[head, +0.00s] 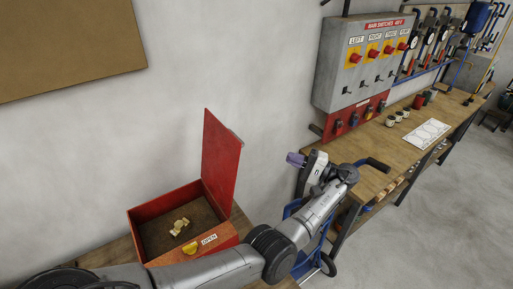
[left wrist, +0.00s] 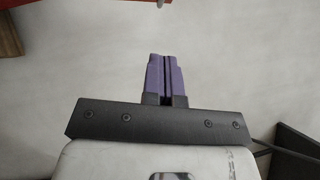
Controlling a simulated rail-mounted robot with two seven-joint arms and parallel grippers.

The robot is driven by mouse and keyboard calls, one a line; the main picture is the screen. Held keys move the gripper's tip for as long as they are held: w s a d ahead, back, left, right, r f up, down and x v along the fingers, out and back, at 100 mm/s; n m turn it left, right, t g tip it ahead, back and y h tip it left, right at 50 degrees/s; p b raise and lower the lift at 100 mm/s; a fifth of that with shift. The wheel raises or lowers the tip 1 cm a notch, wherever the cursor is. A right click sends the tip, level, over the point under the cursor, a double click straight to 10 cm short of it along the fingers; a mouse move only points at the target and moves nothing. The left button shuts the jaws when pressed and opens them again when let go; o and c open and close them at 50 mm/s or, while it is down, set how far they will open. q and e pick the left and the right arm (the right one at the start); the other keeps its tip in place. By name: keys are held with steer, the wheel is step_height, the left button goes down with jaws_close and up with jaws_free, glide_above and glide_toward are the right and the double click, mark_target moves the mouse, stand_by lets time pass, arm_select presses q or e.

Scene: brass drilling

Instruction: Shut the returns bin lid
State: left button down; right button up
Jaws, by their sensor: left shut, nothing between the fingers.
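The returns bin is a red box (head: 163,210) on a wooden surface at the lower middle of the head view. Its red lid (head: 220,160) stands upright, open, on the bin's right side. Small brass-coloured parts (head: 179,227) lie inside. The front bears a label (head: 209,239) reading OPEN. My left gripper (head: 295,159), with purple fingers, is in the air to the right of the lid, apart from it. Its fingers are shut and empty in the left wrist view (left wrist: 166,75). My right gripper is not in view.
A grey switch panel (head: 365,60) with red knobs hangs on the wall at right. A long workbench (head: 385,150) carries cups (head: 397,116) and a white sheet (head: 427,133). A blue hand truck (head: 318,262) stands between bin and bench. A brown board (head: 70,45) is on the wall.

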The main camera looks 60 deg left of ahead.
arm_select(q)
steer(key=s+d+p+x, duration=0.1)
steer(key=s+p+x, duration=0.1)
steer(key=p+x, duration=0.5)
steer(key=shift+s+d+r+x, duration=0.25)
steer(key=shift+r+x, duration=0.15)
steer(key=shift+x, duration=2.2)
